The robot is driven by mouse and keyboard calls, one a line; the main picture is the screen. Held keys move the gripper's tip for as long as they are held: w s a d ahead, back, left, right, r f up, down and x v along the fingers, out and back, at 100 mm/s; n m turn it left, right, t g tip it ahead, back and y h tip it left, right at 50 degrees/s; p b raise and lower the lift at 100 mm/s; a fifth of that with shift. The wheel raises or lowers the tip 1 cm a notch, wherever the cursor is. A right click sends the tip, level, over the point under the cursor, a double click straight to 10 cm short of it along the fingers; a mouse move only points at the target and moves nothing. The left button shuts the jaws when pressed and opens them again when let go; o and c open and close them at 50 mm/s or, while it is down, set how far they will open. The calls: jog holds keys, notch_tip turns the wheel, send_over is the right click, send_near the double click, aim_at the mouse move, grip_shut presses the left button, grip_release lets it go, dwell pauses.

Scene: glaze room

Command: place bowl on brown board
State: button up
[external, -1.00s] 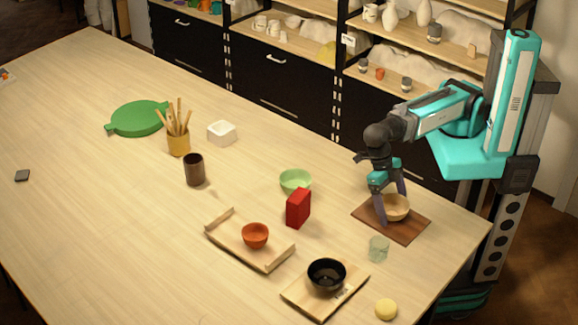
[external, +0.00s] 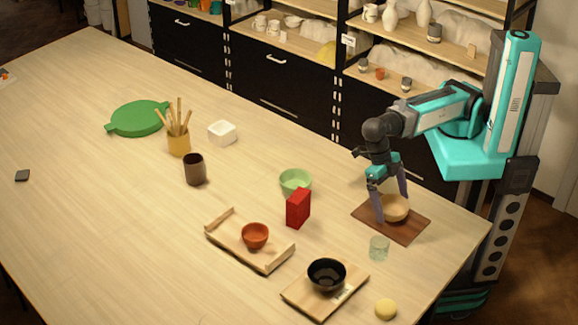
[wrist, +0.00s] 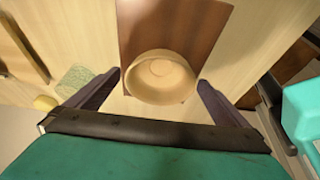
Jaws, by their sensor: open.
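A tan bowl (external: 397,208) sits upright on the brown board (external: 408,228) near the right end of the table. In the wrist view the bowl (wrist: 160,78) rests near one end of the board (wrist: 190,25). My gripper (external: 392,215) is open, with its fingers pointing down at the bowl. In the wrist view its fingers (wrist: 158,85) are spread on either side of the bowl, with gaps between them and the rim. Other bowls are a green one (external: 295,181), an orange one (external: 255,235) on a wooden tray, and a black one (external: 327,274) on a light board.
A dark cup (external: 195,169), a brush pot (external: 179,143) and a white dish (external: 222,133) are farther left. The left front of the table is mostly clear.

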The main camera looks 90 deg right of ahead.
jog(key=b+v, duration=0.1)
jog(key=v, duration=0.9)
jog(key=shift+b, duration=0.35)
jog(key=shift+r, duration=0.1)
dwell(0.5)
